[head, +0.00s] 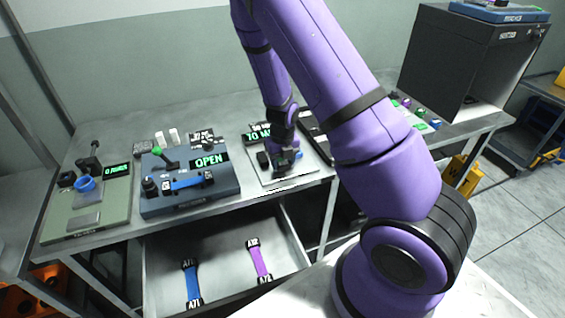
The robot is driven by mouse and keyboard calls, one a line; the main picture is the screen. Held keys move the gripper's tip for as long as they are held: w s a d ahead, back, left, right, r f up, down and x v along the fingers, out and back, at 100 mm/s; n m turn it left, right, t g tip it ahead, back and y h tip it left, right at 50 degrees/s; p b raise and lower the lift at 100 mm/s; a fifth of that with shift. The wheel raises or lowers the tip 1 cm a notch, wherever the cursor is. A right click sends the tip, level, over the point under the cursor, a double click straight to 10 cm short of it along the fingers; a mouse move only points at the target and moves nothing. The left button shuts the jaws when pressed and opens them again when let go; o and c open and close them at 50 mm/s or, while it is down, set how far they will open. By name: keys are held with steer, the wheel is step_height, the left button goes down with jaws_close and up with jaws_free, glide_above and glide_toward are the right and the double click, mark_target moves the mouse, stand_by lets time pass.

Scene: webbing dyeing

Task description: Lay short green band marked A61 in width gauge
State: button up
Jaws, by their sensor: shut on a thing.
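My gripper (284,168) points down at the pale plate of a device (295,179) with a partly covered green-lit display (257,133) on the table. I cannot read the device's full label, so I cannot tell whether it is the width gauge. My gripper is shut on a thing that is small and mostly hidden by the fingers. I cannot make out the short green band or its A61 mark, nor whether the held thing touches the plate.
A blue device (190,187) reading OPEN holds a blue band. A green device (85,217) stands left. The open drawer (218,272) below holds a blue band (192,284) and a purple band (259,262). A dark cabinet (440,65) stands right.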

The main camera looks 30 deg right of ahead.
steer(key=shift+f, duration=0.35)
steer(key=o, duration=0.9)
steer(key=shift+f, duration=0.1)
steer(key=shift+o, duration=0.2)
